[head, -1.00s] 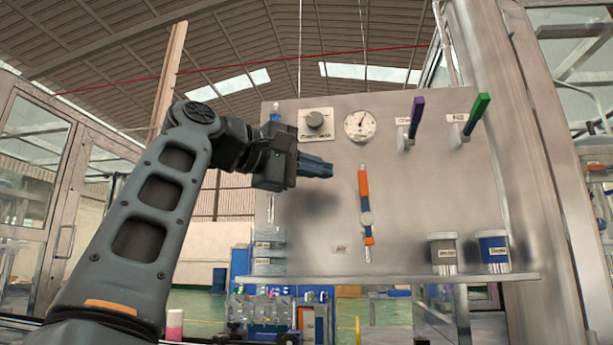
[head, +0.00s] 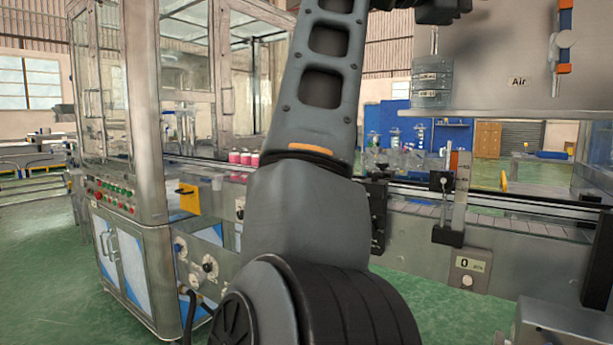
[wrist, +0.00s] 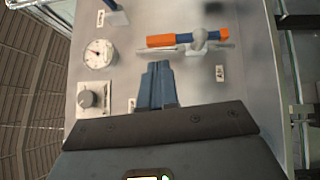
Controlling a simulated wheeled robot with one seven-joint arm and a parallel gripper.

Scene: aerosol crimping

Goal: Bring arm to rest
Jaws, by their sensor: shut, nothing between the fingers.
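My gripper (wrist: 157,85) shows in the wrist view, its blue-grey fingers together and empty. It points at the grey metal panel (wrist: 185,85), apart from the orange-and-blue valve handle (wrist: 175,40) ahead of it. In the head view my arm rises through the middle of the picture, and the gripper itself is outside the top edge. The panel (head: 490,55) fills the upper right there, with part of the orange-and-blue handle (head: 563,45) and an "Air" label.
The wrist view shows a round gauge (wrist: 97,54) and a knob (wrist: 92,98) left of the fingers. In the head view, a glazed machine cabinet (head: 125,150) stands left, pink-and-white cans (head: 245,158) stand behind my arm, and a conveyor (head: 490,205) runs right. Green floor is open at lower left.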

